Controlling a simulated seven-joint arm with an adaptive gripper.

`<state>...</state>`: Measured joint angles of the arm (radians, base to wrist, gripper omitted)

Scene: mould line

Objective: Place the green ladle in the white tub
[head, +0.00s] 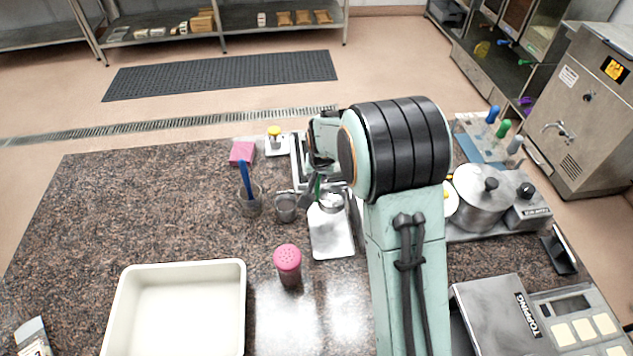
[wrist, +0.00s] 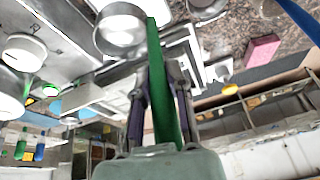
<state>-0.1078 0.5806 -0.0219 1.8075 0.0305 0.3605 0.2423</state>
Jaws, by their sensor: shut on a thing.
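The green ladle's handle (wrist: 155,50) runs up between the two fingers of my gripper (wrist: 161,85) in the wrist view, and the fingers are shut on it. In the head view, a short piece of the green ladle (head: 317,187) shows beside my arm, above the steel tray, with my gripper largely hidden behind my arm. A round metal bowl near the handle's end looks like the ladle's bowl, but the join is unclear. The white tub (head: 180,266) stands empty at the front left of the granite counter, well apart from my gripper.
A pink-topped shaker (head: 288,264) stands between the steel tray (head: 332,240) and the tub. A glass with a blue-handled tool (head: 245,180) and a metal cup (head: 286,207) stand left of my gripper. Pots (head: 482,205) crowd the right.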

